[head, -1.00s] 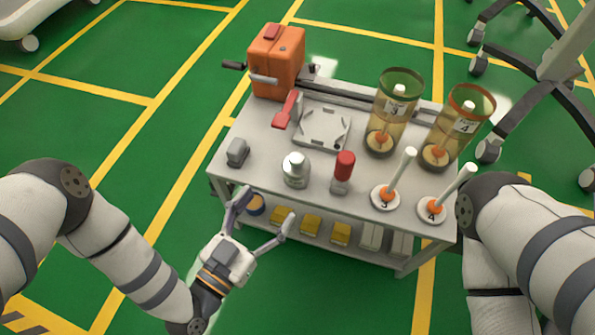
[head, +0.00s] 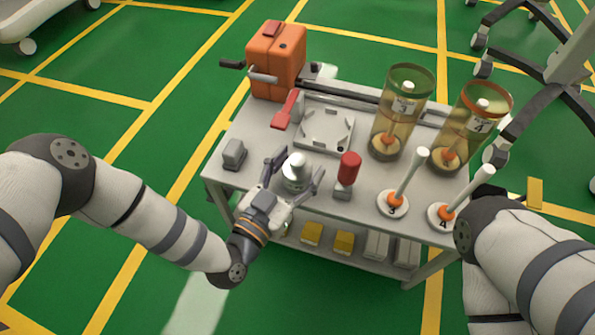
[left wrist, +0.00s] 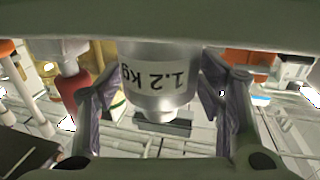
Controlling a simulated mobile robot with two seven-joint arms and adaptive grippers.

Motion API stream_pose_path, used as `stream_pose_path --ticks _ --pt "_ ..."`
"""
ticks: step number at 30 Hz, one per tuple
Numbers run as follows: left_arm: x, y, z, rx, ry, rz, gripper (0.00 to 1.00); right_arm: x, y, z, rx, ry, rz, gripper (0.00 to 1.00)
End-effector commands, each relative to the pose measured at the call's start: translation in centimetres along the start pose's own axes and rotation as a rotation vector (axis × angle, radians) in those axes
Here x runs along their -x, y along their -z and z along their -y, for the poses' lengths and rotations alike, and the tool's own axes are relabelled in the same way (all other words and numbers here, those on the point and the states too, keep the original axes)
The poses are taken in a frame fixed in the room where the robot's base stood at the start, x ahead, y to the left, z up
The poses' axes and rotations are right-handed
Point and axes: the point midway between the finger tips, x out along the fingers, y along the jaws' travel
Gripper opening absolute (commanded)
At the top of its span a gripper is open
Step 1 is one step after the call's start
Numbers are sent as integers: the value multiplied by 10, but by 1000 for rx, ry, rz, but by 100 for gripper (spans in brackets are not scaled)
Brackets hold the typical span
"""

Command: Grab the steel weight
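The steel weight (head: 295,171) is a shiny metal cylinder with a knob, standing upright near the front edge of the cart top. In the left wrist view the weight (left wrist: 160,72) fills the middle and carries a "1.2 kg" label. My left gripper (head: 296,176) is open, with one finger on each side of the weight. In the left wrist view the gripper's fingers (left wrist: 160,100) flank it closely, and I see no clear grip on it. My right arm shows at the right edge of the head view, but its gripper is not visible.
On the cart top (head: 240,180), a red-handled tool (head: 348,170) stands right of the weight and a small grey block (head: 234,154) left. Two white plungers (head: 397,198) stand front right. Amber cylinders (head: 402,115), an orange box (head: 276,62) and a square plate (head: 325,130) are behind.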

Motion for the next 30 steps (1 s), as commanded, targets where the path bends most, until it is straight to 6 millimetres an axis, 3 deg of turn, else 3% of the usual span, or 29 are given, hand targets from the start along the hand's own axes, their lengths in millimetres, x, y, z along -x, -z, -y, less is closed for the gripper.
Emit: stream_pose_path --ticks 1,6,7,19,25,30 --pt "0 0 0 0 0 0 43 0 0 0 0 0 0 0" --pt "0 0 0 1 0 1 4 0 0 0 0 0 -1 0" --pt "0 0 0 1 0 1 0 0 0 0 0 0 -1 0" --pt "-1 10 0 0 0 -8 0 4 -1 0 -1 1 -9 0" --pt "-1 39 0 -2 0 -13 0 17 -5 0 -4 2 -36 0" --pt "7 64 -20 1 -2 -12 0 28 -11 -1 -6 2 -55 0"
